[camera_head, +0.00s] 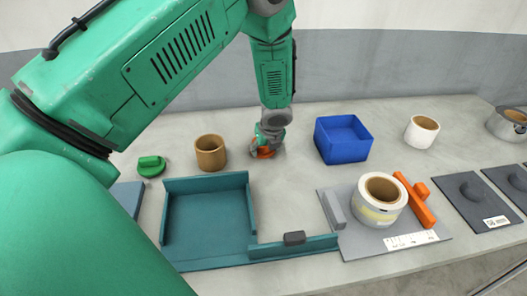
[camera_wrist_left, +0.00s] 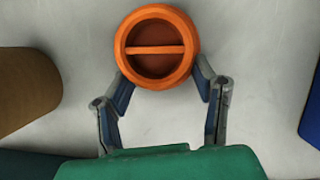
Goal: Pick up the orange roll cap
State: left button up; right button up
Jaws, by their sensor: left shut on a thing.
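The orange roll cap (camera_head: 264,153) is a round cap low on the bench, mostly hidden under my left gripper (camera_head: 268,143) in the head view. In the left wrist view, the cap (camera_wrist_left: 155,47) shows its recessed face and crossbar. The fingers of my left gripper (camera_wrist_left: 163,85) are shut on the cap from both sides. The cap is on or just above the bench; I cannot tell which. My right gripper is in neither view.
A brown roll (camera_head: 211,153) and a green cap (camera_head: 151,166) stand left of the gripper. A blue box (camera_head: 343,154) is to the right. A teal tray (camera_head: 208,248) lies in front. A white roll (camera_head: 360,212) sits on a grey plate with an orange bar (camera_head: 413,199).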

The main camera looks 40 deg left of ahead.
aim_at(267, 155)
pick_arm(q)
jog(key=shift+s+d+f, duration=0.5)
jog(key=shift+d+f, duration=0.05)
jog(key=shift+d, duration=0.15)
jog(key=shift+c, duration=0.6)
jog(key=shift+d+r, duration=0.2)
jog(key=shift+d, duration=0.4)
grip_shut()
jog(key=shift+w, duration=0.15)
jog(key=shift+w+a, duration=0.1)
jog(key=shift+a, duration=0.2)
jog(key=shift+a+f, duration=0.15)
jog(key=shift+a, duration=0.35)
jog(key=shift+a+r, duration=0.15)
jog(key=shift+r, duration=0.1)
notch_tip(267, 155, up, 10)
jog(key=shift+w+d+p, duration=0.15)
jog(key=shift+d+p, duration=0.05)
jog(key=shift+p, duration=0.25)
jog(key=shift+c, duration=1.2)
grip_release()
jog(key=shift+a+f, duration=0.1)
jog(key=shift+f, duration=0.05)
jog(key=o, duration=1.7)
jog(key=shift+c, duration=0.2)
jog(key=shift+d, duration=0.25)
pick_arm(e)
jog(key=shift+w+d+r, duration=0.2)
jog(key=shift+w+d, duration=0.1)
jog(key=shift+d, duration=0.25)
